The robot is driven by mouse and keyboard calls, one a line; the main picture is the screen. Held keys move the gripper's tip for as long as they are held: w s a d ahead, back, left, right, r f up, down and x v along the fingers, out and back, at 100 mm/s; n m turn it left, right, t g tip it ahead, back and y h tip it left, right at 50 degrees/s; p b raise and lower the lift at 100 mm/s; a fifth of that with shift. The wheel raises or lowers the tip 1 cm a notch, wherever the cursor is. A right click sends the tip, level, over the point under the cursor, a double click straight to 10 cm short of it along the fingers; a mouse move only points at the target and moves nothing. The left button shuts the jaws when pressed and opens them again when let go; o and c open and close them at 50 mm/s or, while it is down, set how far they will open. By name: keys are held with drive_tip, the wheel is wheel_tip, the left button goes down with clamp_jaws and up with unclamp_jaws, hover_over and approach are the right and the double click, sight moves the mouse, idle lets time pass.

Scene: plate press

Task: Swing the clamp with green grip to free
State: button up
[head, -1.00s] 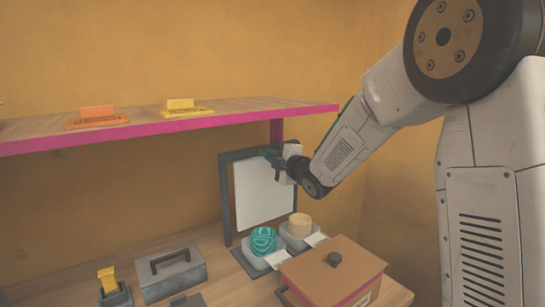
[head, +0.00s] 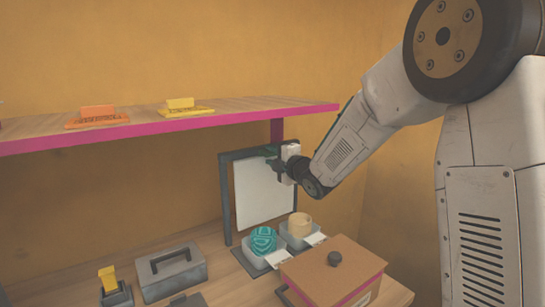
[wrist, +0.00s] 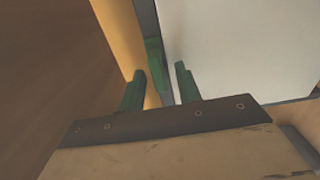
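The press is a dark upright frame (head: 227,195) around a white plate (head: 262,192), standing at the back of the bench in the head view. The clamp's green grip (wrist: 154,60) shows in the wrist view at the plate's edge, upright beside the white face. My gripper (head: 276,164) is at the upper right of the frame. In the wrist view its two green-tipped fingers (wrist: 160,68) stand apart, with the grip beyond and between their tips. I cannot tell whether they touch it. In the head view my gripper mostly hides the clamp.
A shelf with a pink edge (head: 180,122) runs above the bench at left, bearing orange (head: 97,115) and yellow (head: 181,106) holders. Below stand two bins (head: 299,240) with a teal ball and a tan piece, a lidded box (head: 330,271) and a grey handled case (head: 170,271).

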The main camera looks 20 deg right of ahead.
drive_tip(key=v, duration=0.7)
drive_tip(key=shift+s, duration=0.35)
drive_tip(key=shift+d, duration=0.15)
